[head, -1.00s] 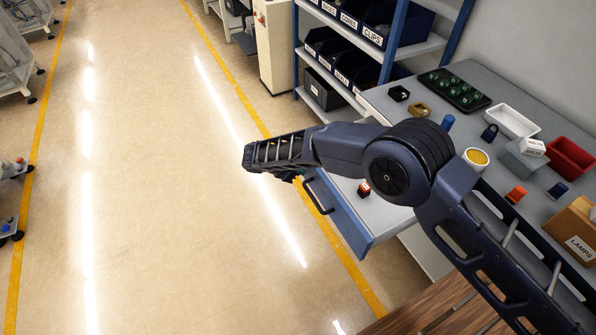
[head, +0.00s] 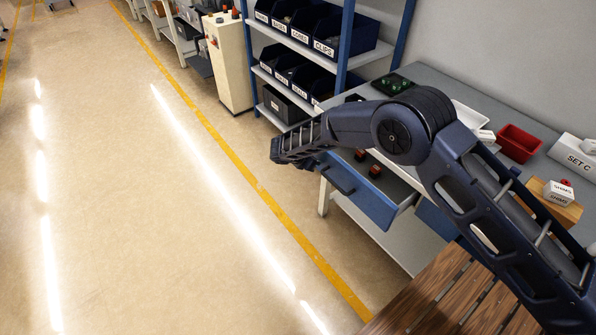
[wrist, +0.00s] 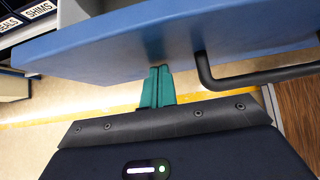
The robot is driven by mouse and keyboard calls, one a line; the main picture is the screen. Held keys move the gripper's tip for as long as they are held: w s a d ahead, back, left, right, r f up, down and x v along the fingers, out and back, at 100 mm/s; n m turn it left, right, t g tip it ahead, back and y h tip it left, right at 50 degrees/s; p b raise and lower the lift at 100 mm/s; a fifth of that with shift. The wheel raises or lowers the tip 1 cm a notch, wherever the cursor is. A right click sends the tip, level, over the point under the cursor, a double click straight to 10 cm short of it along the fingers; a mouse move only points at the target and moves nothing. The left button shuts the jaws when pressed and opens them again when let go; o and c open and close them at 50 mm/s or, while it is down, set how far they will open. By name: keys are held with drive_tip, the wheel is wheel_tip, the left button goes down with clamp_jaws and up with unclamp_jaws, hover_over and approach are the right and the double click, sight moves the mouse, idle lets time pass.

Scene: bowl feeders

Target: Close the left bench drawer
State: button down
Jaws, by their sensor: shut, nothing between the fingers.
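The left bench drawer (head: 372,208) stands open under the bench top, its blue front facing the aisle and its dark bar handle (head: 338,183) on that front. In the wrist view the blue drawer front (wrist: 120,45) spans the top, with the handle (wrist: 255,76) to the right of my fingers. My gripper (wrist: 159,70) is shut and empty, its green fingertips at the drawer front's face. I cannot tell whether they touch it. In the head view my wrist hides the fingers.
Small reddish-brown items (head: 375,171) lie in the drawer. A second blue drawer front (head: 437,220) is to the right. The bench top holds a red bin (head: 518,143). A shelf rack (head: 345,45) stands behind. A slatted wooden surface (head: 440,290) is in front. The aisle floor is clear.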

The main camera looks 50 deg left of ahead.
hover_over(343, 156)
drive_tip(key=shift+s+a, duration=0.15)
drive_tip(key=shift+s, duration=0.3)
drive_tip(key=shift+w, duration=0.35)
drive_tip(key=shift+w, duration=0.2)
drive_tip(key=shift+s, duration=0.5)
drive_tip(key=s, duration=0.4)
drive_tip(key=shift+s+r, duration=0.35)
drive_tip(key=shift+r, duration=0.05)
drive_tip(key=v, duration=0.9)
drive_tip(key=shift+s+f, duration=0.1)
